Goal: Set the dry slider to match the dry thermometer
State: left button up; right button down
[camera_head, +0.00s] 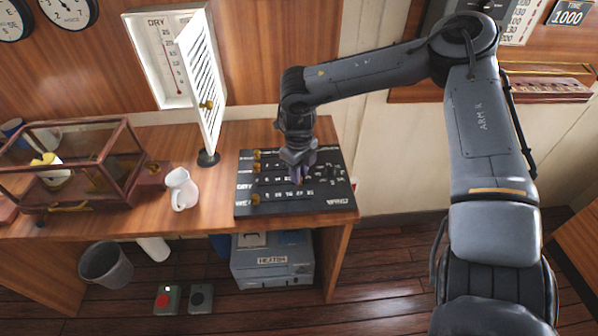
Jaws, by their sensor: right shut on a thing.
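The black slider board (246,208) lies on the right end of the wooden desk, with several labelled rows. Brass knobs show at the left ends of rows other than the DRY row. My right gripper (298,176) reaches down onto the middle of the board, at the DRY row, and is shut on what appears to be the dry slider knob, which its fingers hide. The dry thermometer (178,78) hangs in a white louvred box on the wall, its door open; a red column shows, but its exact reading is too small to tell. My left gripper is not in view.
The open louvred door (207,90) juts out above the desk, left of my right gripper. A white jug (181,189) and a glass-sided case (70,165) stand left of the board. A grey bin (106,264) and a blue-grey box (272,262) are on the floor.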

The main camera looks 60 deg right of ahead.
jog(key=c, duration=1)
grip_release()
jog(key=shift+c, duration=0.2)
jog(key=shift+o, duration=0.2)
jog(key=shift+r, duration=0.1)
notch_tip(320, 180, up, 11)
jog(key=b, duration=0.1)
jog(key=shift+b, duration=0.4)
